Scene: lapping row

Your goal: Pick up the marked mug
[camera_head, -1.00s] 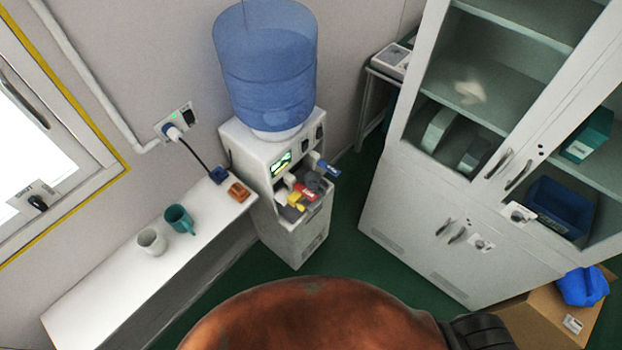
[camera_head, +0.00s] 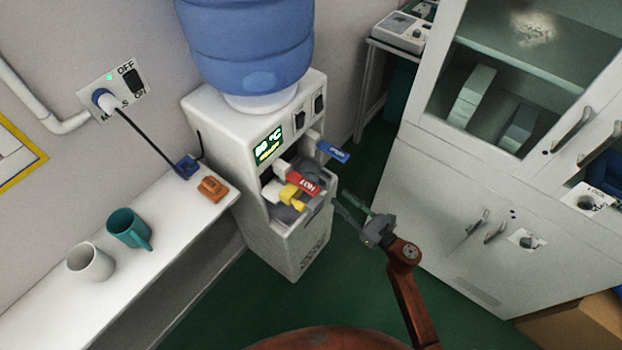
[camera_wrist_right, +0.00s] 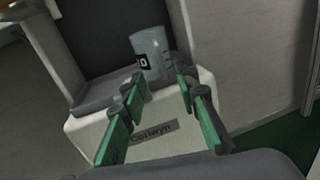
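A grey mug (camera_wrist_right: 150,50) with a black mark bearing a light character stands upright on the drip tray (camera_wrist_right: 105,88) of the water dispenser, in the right wrist view. My right gripper (camera_head: 352,205) is open and empty, to the right of the dispenser front. In the right wrist view, its green-padded fingers (camera_wrist_right: 158,90) point at the mug, which lies beyond the fingertips, apart from them. My left gripper is not in view.
The dispenser (camera_head: 297,252) has red, blue and yellow tap levers above the bay. A white mug (camera_head: 90,262) and a teal mug (camera_head: 128,229) stand on the shelf (camera_head: 50,300) at left. A grey cabinet (camera_head: 440,215) stands close on the right. Green floor lies between.

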